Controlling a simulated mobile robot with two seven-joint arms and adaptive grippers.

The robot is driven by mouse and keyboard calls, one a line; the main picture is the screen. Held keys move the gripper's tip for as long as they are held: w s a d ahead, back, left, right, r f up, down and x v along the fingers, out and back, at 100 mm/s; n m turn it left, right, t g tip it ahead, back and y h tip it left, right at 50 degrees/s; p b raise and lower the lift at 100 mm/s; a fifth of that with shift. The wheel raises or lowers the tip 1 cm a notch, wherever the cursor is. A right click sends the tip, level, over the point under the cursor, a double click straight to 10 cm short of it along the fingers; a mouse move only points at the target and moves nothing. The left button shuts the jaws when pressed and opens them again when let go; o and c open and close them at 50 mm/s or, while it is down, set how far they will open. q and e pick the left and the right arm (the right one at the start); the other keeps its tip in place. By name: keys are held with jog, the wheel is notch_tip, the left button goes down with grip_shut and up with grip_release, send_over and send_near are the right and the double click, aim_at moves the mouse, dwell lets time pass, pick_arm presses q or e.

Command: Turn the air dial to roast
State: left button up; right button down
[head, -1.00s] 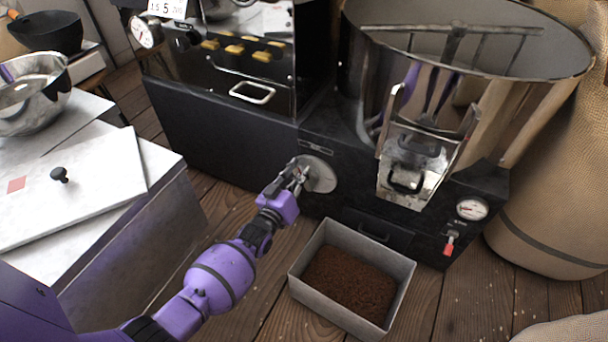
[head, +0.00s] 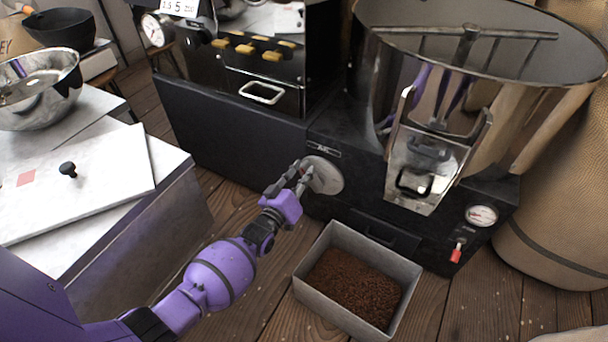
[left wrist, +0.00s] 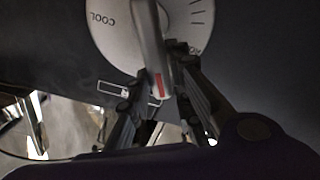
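The air dial (head: 328,178) is a round pale metal plate on the dark front of the roaster, left of the chute. In the left wrist view the dial (left wrist: 107,38) shows upside down, with the word COOL and tick marks. A grey bar handle (left wrist: 148,38) crosses it, with a red mark at its lower end in that picture. My left gripper (head: 302,174) is in front of the dial. In the left wrist view its fingers (left wrist: 157,76) stand apart on either side of the bar, with some gap visible. Another label is partly hidden by a finger. My right gripper is out of view.
A metal bin of ground brown material (head: 399,272) stands on the floor below the dial. The metal chute (head: 412,185) and cooling drum are to the right, with a gauge (head: 481,215) and red switch (head: 456,253). A white-topped cabinet (head: 110,205) is at left.

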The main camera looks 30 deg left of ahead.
pick_arm(q)
jog(key=o, duration=0.4)
jog(key=shift+c, duration=0.2)
jog(key=s, duration=1.2)
jog(key=shift+a, duration=0.2)
jog(key=shift+f, duration=0.1)
